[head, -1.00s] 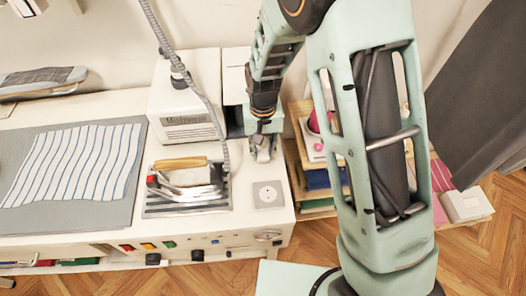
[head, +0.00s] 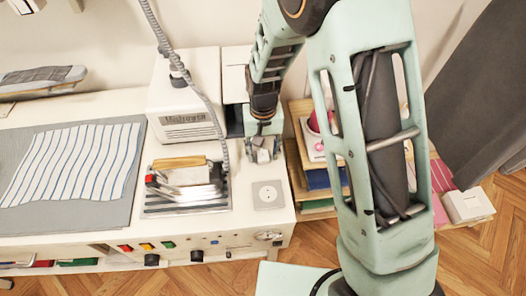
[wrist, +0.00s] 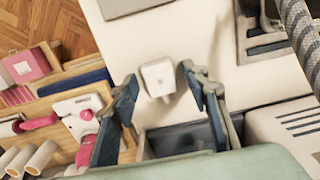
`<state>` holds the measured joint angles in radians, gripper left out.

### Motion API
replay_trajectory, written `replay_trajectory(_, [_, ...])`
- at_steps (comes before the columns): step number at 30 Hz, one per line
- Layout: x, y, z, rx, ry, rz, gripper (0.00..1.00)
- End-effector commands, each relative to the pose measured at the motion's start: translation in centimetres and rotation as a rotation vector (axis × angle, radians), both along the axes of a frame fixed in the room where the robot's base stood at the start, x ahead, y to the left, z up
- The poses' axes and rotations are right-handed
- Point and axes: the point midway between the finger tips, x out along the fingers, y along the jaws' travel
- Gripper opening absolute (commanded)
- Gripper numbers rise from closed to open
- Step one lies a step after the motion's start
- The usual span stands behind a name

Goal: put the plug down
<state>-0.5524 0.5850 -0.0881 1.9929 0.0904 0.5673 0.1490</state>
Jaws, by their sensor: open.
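A small white plug (wrist: 158,76) lies on the white worktop (wrist: 185,30), between the fingertips of my gripper (wrist: 160,84) in the wrist view. The fingers are spread, with a gap on either side of the plug. In the head view my gripper (head: 264,150) is low over the worktop's right end, behind the socket plate (head: 268,194). The plug (head: 263,156) shows there as a small pale shape between the fingers.
An iron (head: 188,178) on its rest stands left of my gripper, with a white box-shaped unit (head: 184,112) behind it. Shelves with books and boxes (head: 320,180) stand just past the worktop's right edge. The worktop around the socket plate is clear.

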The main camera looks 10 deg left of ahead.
Motion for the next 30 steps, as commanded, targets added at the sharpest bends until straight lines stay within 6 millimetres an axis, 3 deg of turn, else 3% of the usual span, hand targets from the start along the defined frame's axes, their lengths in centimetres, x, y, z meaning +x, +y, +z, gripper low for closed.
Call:
replay_trajectory(8, [0.1,0.1,2.0,0.002,-0.003,0.0,0.43])
replay_trajectory(21, [0.1,0.1,10.9,0.003,-0.004,0.0,0.43])
replay_trajectory(30, [0.0,0.0,13.2,0.0,-0.001,0.0,0.43])
